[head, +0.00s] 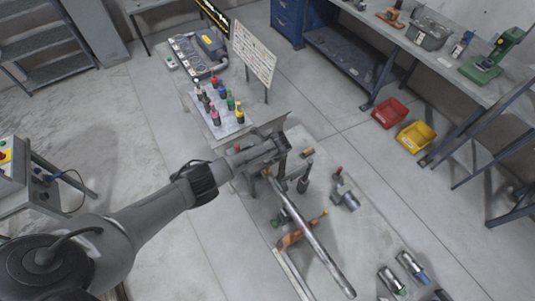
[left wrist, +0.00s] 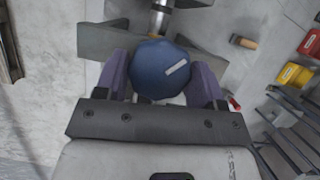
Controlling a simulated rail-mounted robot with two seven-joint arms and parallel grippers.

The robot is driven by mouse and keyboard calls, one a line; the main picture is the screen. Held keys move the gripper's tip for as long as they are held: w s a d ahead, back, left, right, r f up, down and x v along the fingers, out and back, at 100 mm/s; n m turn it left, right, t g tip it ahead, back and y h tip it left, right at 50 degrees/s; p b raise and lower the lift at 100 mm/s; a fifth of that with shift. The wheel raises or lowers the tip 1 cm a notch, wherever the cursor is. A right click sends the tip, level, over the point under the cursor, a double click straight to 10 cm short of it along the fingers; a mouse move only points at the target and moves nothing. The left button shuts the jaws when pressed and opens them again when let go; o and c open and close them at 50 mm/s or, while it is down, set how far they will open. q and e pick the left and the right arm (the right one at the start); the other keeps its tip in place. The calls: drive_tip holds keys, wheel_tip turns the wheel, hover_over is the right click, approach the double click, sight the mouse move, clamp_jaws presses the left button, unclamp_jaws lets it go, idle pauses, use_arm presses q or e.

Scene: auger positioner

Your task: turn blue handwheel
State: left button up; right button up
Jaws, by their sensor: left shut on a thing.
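The blue handwheel (left wrist: 158,70) fills the middle of the left wrist view. It is a rounded, many-sided blue knob with a pale bar mark on its face, and the mark slants up to the right. My left gripper (left wrist: 162,82) has one finger on each side of it and is shut on it. In the head view my left gripper (head: 277,148) reaches in from the left to the positioner, and it hides the handwheel there. A long metal rod (head: 312,238) runs from below the gripper toward the lower right. My right gripper is not in view.
A board with several coloured knobs (head: 219,117) stands behind, beside a white sign panel (head: 254,53). Red (head: 390,113) and yellow (head: 415,137) bins lie on the floor at the right, by a workbench (head: 440,65). Loose tools and parts lie near the rod.

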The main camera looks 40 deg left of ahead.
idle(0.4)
use_arm(q)
drive_tip(key=o, duration=0.9)
drive_tip(key=b+v, duration=0.1)
drive_tip(key=v, duration=1.3)
